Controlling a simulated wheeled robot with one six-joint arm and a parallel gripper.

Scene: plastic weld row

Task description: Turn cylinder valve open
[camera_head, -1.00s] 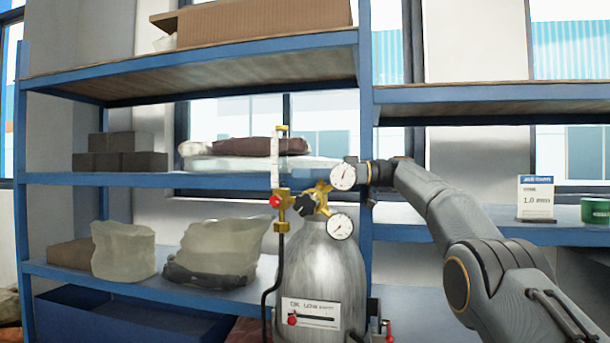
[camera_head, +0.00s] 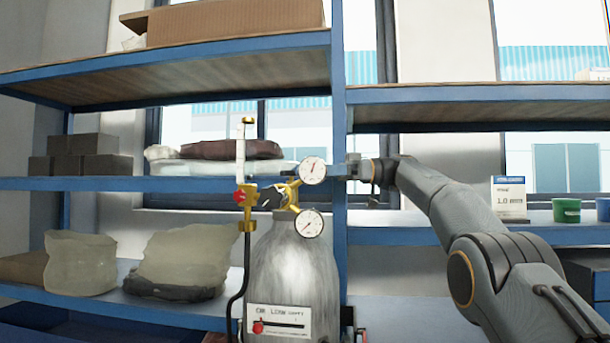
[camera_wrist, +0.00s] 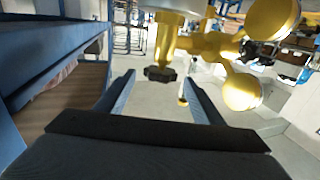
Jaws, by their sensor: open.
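A grey gas cylinder (camera_head: 290,275) stands upright in front of the shelving, with a brass valve and regulator on top. A black knob (camera_head: 270,199) sits on the brass fitting; a black knob (camera_wrist: 160,74), apparently the same one, shows in the wrist view below a brass stem (camera_wrist: 165,42). Two round gauges, an upper one (camera_head: 312,170) and a lower one (camera_head: 309,223), are on its right side. My gripper (camera_wrist: 160,86) is open and empty. The knob appears between its fingertips in the picture, but contact is not visible. In the head view the fingertips are partly hidden near the upper gauge.
Blue shelving (camera_head: 150,184) stands close behind the cylinder and runs along the left of the wrist view. A brass flowmeter (camera_head: 242,165) with a red knob and black hose (camera_head: 240,300) rises left of the valve. Wrapped bags (camera_head: 185,262) lie on a lower shelf.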

